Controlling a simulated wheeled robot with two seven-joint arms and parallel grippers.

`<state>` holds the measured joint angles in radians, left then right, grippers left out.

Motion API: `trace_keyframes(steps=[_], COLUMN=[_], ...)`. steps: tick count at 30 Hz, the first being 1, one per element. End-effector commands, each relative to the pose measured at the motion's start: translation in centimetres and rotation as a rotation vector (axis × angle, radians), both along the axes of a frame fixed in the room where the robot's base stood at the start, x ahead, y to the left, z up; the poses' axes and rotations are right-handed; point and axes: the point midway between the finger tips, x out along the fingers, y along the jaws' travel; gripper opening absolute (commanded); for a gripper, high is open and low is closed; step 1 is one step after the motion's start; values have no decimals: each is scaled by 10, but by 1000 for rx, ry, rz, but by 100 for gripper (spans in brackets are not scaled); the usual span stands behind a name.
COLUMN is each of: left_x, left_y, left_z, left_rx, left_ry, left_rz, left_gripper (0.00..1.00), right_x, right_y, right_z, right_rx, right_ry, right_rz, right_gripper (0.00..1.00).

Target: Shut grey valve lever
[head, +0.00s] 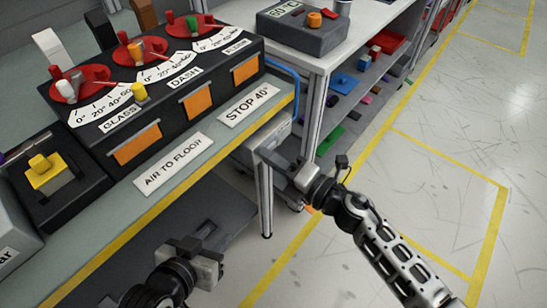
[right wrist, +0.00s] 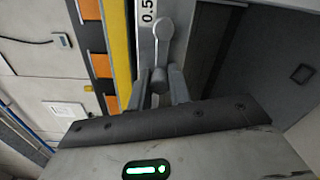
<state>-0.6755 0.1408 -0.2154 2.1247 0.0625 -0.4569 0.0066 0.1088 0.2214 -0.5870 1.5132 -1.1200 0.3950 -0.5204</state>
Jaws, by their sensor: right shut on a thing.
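The grey valve lever (right wrist: 163,42) shows in the right wrist view, with a round hub at the top and its arm running down to a knob between my fingers. My right gripper (right wrist: 159,88) is shut on the knob end of the lever. In the head view my right gripper (head: 272,160) is at the right end of the workbench, below its top. I cannot make out the lever there. My left gripper (head: 198,256) is low in front of the bench, apart from everything, and its fingers are not clear.
The bench holds a black panel with red dials (head: 82,82) and orange flaps (head: 136,144), and a yellow button (head: 41,163) at left. A grey box (head: 303,28) stands on the white table behind. Shelves (head: 358,85) hold coloured parts. The floor (head: 470,110) at right is clear.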

Motion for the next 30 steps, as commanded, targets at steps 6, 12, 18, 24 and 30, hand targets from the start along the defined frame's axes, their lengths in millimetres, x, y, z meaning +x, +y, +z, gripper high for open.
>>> trace_keyframes(steps=[6,12,18,24,30], left_x=[-1,-1,-2,-2,-2], left_y=[0,0,0,0,0], left_z=[-1,-1,-1,-1,-3], left_rx=[0,0,0,-1,-3], left_ry=[3,5,6,5,3], left_rz=[-1,-2,-2,-2,-2], left_gripper=[36,36,36,36,36], right_x=[2,1,1,-3,-24], right_y=[-1,0,0,-6,-34], right_z=[3,2,1,0,-2], right_rx=[3,2,1,1,-3], right_ry=[-4,-3,-2,-2,1], right_rz=[-3,-2,-1,-2,-2], right_gripper=[25,41,41,41,41])
